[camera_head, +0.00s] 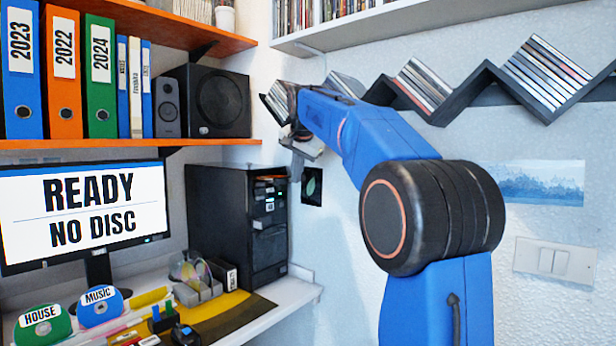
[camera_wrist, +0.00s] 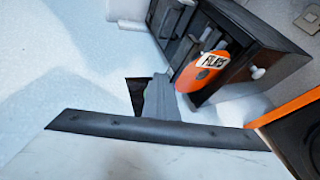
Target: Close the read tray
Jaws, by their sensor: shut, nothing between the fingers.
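The black computer tower (camera_head: 238,222) stands on the desk against the wall corner. A small orange edge shows at the top of its front in the head view. In the wrist view an orange disc (camera_wrist: 203,72) with a label like "FILMS" lies at the tower (camera_wrist: 283,62). The read tray itself is not clearly seen, and I cannot tell how far out it is. My gripper (camera_head: 296,172) is shut and empty, above and to the right of the tower's front. In the wrist view my gripper (camera_wrist: 160,88) is apart from the orange disc.
The monitor (camera_head: 85,212) reads "READY NO DISC". A disc holder (camera_head: 198,285) and labelled discs (camera_head: 100,306) are on the desk. An orange shelf (camera_head: 130,144) with a speaker (camera_head: 220,102) is left of my gripper. A zigzag disc shelf (camera_head: 485,80) is on the right wall.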

